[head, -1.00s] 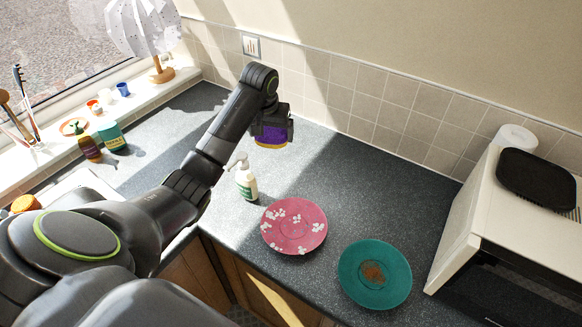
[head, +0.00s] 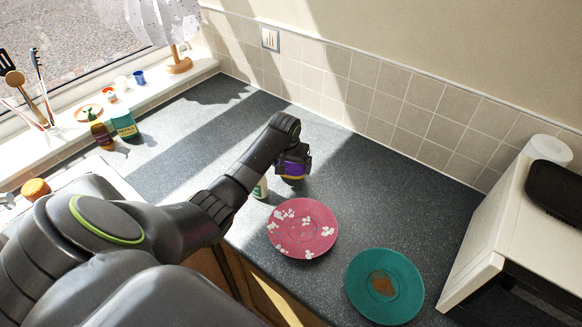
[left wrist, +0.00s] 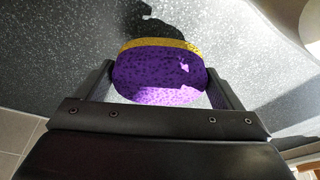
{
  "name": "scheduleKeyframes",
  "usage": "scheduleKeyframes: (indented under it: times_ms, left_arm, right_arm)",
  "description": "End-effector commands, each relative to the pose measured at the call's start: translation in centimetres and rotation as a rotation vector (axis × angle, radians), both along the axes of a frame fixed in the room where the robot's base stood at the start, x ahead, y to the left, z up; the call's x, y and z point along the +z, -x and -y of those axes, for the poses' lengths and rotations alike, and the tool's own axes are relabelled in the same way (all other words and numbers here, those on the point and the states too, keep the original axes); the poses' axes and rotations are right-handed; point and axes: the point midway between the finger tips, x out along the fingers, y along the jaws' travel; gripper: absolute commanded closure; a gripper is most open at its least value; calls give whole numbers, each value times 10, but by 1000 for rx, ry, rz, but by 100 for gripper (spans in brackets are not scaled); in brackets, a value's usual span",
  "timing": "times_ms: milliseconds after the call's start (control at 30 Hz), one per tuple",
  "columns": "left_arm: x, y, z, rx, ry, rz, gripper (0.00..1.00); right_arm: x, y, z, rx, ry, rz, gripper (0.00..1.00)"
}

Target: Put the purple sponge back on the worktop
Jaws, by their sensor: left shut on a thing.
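The purple sponge (head: 292,169) with a yellow layer is held by my left gripper (head: 293,160), over the worktop (head: 345,160) behind the pink plate. In the left wrist view the sponge (left wrist: 158,75) sits between the two fingers of my left gripper (left wrist: 160,85), which press its left and right ends. The speckled grey worktop (left wrist: 70,70) shows around it, with a dark shadow beyond the sponge. I cannot tell whether the sponge touches the worktop. My right gripper is not in view.
A pink plate (head: 303,228) with white spots and a stained teal plate (head: 385,287) lie in front. A white bottle (head: 261,188) is partly hidden by my arm. A white appliance (head: 500,235) stands right. Worktop toward the tiled wall is clear.

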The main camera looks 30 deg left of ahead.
Motion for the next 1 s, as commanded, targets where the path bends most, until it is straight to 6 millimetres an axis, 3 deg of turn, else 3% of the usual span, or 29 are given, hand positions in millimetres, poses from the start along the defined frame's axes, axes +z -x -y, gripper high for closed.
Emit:
scheduleKeyframes:
  times_ms: [200, 567, 600, 667, 1000]
  left_arm:
    - [-20, 0, 0, 1, -1, 1, 30]
    - [-25, 0, 0, 0, -1, 0, 30]
    - [-24, 0, 0, 0, -1, 1, 8]
    - [-24, 0, 0, 0, -1, 1, 0]
    - [-18, 0, 0, 1, -1, 3, 0]
  right_arm:
    - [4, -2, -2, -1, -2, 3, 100]
    - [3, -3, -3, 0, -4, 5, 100]
    - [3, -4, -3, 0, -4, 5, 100]
    - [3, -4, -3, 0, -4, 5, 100]
    - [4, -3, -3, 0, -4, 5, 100]
